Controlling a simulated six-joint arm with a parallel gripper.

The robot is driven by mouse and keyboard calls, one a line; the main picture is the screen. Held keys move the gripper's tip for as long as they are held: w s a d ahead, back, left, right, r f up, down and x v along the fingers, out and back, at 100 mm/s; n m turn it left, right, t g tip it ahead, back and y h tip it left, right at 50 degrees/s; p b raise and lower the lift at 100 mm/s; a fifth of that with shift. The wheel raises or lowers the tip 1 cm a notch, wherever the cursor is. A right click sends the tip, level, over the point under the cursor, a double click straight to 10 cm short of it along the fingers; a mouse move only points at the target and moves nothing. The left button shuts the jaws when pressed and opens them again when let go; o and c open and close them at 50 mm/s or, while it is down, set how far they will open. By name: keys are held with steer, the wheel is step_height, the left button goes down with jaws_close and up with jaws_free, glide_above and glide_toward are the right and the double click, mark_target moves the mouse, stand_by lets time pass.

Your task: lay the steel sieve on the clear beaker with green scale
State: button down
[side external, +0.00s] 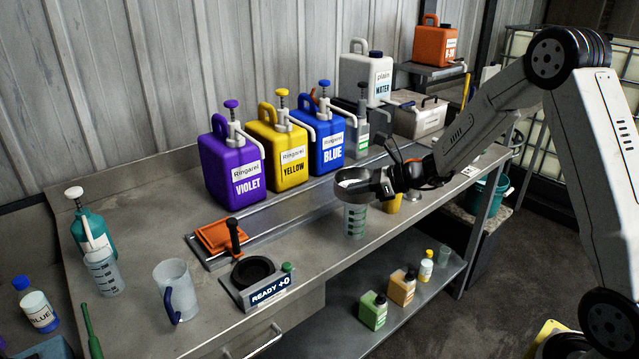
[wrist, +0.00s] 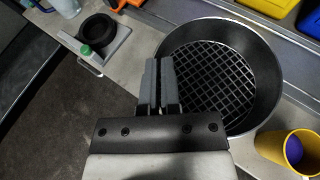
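The steel sieve (side external: 352,184) is a round dark metal ring with a mesh floor; in the wrist view its wall and grid (wrist: 222,78) fill the upper right. My gripper (side external: 384,184) is at the sieve's right side in the side view. In the wrist view its two fingers (wrist: 158,82) are close together at the sieve's near wall, apparently clamping it. The clear beaker with green scale (side external: 355,221) stands upright on the bench directly under the sieve. The sieve hides its rim, so I cannot tell whether they touch. The beaker is not recognisable through the mesh.
A yellow cup (side external: 393,204) stands close right of the beaker; in the wrist view it (wrist: 290,150) holds something violet. Violet (side external: 234,165), yellow (side external: 281,155) and blue (side external: 322,143) pump canisters stand behind. A scale (side external: 256,284), pitcher (side external: 174,288) and another beaker (side external: 102,272) are left.

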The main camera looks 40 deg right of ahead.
steer(key=shift+f, duration=0.8)
steer(key=shift+f, duration=0.6)
steer(key=c, duration=0.8)
jaws_free()
steer(key=shift+r, duration=0.15)
steer(key=shift+r, duration=0.4)
steer(key=v, duration=1.2)
steer(key=shift+r, duration=0.15)
steer(key=shift+a, duration=0.15)
